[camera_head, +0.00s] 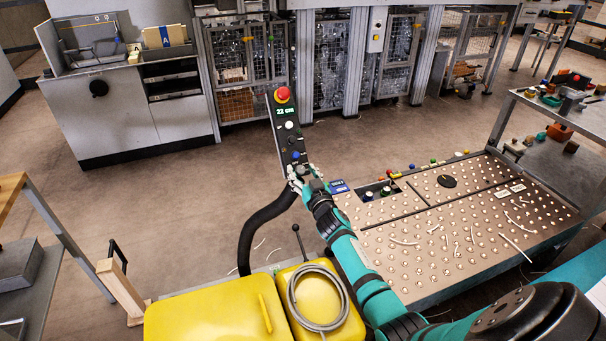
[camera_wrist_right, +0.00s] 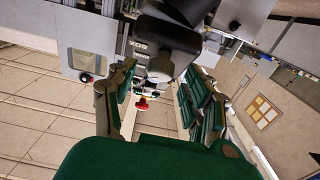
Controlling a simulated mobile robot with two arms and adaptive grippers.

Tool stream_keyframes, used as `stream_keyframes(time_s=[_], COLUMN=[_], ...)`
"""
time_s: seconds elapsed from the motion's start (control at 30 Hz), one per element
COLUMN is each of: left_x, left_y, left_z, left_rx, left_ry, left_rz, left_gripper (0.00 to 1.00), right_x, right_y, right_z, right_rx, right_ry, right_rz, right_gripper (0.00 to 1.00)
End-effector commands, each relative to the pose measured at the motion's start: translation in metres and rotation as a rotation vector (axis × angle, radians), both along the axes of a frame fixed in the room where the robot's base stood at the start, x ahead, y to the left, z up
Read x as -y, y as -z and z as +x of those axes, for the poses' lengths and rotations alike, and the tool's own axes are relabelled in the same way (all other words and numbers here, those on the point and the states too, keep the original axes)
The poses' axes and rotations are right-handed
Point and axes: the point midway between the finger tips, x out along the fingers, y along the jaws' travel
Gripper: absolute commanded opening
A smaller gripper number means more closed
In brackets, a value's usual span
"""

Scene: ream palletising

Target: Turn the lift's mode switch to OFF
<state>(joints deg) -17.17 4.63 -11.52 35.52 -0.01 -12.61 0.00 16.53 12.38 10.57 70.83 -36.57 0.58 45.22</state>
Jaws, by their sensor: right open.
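The lift's control panel (camera_head: 287,128) is a dark upright box on a post. It carries a red mushroom button (camera_head: 282,94), a display reading 22 cm (camera_head: 286,111), a white button (camera_head: 289,125) and a blue button (camera_head: 295,155). My right gripper (camera_head: 301,174) is at the panel's lower end and covers part of it. In the right wrist view its fingers are spread, with a dark round knob (camera_wrist_right: 160,69) between or just beyond them. I cannot tell whether they touch it, or read a switch position. My left gripper is out of view.
A yellow lidded box (camera_head: 210,312) and a coiled grey hose (camera_head: 319,298) are below the panel. A ball-studded table (camera_head: 450,215) lies to the right of my arm. Wire-mesh cages (camera_head: 330,60) stand behind. Open floor (camera_head: 180,200) lies left of the panel.

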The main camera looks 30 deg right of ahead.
Motion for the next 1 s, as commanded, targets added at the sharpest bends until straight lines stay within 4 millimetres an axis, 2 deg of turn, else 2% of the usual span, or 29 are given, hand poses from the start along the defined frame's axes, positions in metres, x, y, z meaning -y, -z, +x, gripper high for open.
stream_keyframes(time_s=[0.07,0.47,0.77,1.0], left_x=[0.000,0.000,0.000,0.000], left_y=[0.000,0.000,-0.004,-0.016], left_z=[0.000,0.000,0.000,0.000], left_rx=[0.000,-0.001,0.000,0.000], left_ry=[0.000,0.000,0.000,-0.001], left_rz=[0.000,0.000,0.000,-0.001], left_gripper=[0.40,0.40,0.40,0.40], right_x=[0.000,0.000,0.000,0.004], right_y=[0.000,0.000,0.000,-0.002], right_z=[0.000,0.000,-0.001,-0.001], right_rx=[0.000,0.000,-0.008,-0.032], right_ry=[0.000,0.000,-0.021,-0.103], right_rz=[0.000,0.000,-0.027,-0.127], right_gripper=[0.52,0.01,0.00,0.00])
